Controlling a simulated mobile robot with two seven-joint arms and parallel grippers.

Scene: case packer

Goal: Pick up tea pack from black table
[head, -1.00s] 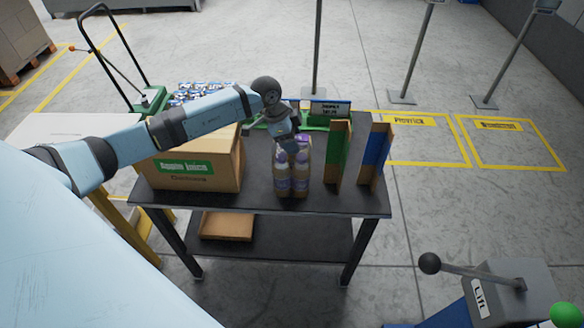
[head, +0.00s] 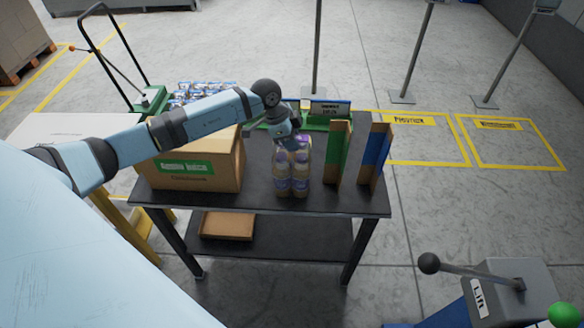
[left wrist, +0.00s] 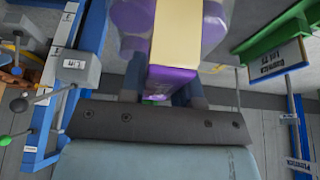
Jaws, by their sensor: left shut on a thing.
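The tea pack (head: 292,178) is a group of bottles with purple labels and caps. In the head view it is upright at the middle of the black table (head: 350,205), near the front edge. I cannot tell whether the pack's base touches the table. My right gripper is in neither view.
A brown carton (head: 195,165) with a green label stands left of the pack. Green (head: 339,150) and blue (head: 374,150) cardboard dividers stand close on the right. A flat box (head: 227,225) lies on the lower shelf. A lift lever console (head: 495,290) is at front right.

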